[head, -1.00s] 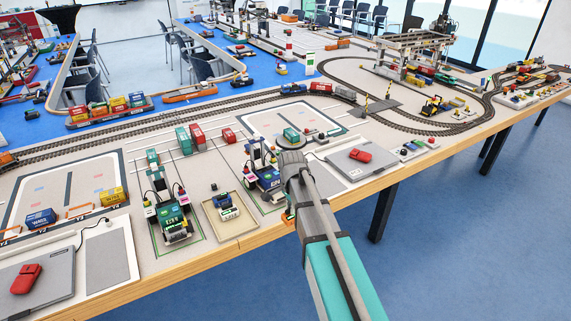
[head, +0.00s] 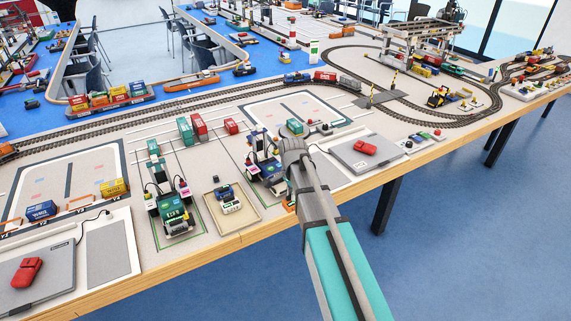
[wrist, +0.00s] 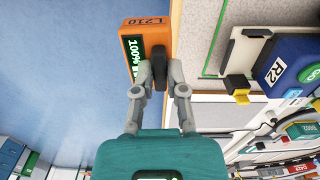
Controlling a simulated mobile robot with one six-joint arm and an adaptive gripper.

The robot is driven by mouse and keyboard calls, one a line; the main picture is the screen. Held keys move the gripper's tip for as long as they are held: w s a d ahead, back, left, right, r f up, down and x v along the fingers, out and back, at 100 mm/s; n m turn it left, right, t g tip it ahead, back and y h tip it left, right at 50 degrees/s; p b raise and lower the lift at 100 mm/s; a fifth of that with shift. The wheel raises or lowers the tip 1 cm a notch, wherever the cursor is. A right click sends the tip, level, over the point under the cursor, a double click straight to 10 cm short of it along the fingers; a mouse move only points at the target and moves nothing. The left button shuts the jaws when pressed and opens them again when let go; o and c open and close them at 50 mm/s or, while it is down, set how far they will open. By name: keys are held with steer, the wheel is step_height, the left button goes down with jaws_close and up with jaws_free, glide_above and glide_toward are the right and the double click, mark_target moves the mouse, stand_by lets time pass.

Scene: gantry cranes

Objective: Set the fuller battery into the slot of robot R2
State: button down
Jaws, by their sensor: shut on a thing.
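My gripper (wrist: 158,70) is shut on an orange battery (wrist: 133,28) marked L210, whose green display reads 100%. In the wrist view the battery hangs over the blue floor at the table edge. The blue robot R2 (wrist: 295,65) lies to the right of it, apart from it, with a black and yellow piece on its near side. In the head view robot R2 (head: 264,168) stands just left of my wrist. A bit of orange (head: 289,206) shows below my wrist, probably the held battery. My fingers are hidden there, and I cannot make out R2's slot.
A green robot (head: 174,214) stands to the left. A grey laptop-like panel (head: 350,155) with a red object lies to the right. The table's wooden edge (head: 150,277) runs along the front.

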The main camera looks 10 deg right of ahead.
steer(key=w+r+m+p, duration=0.1)
steer(key=w+m, duration=0.5)
steer(key=m, duration=1.2)
steer(key=w+r+m+p, duration=0.2)
steer(key=w+m, duration=0.4)
steer(key=m, duration=1.2)
steer(key=shift+w+a, duration=0.2)
steer(key=shift+w, duration=0.2)
steer(key=shift+f, duration=0.15)
steer(key=shift+f+b, duration=1.8)
steer(key=shift+b, duration=0.1)
steer(key=shift+f+b, duration=1.05)
steer(key=shift+b, duration=0.05)
stand_by(0.9)
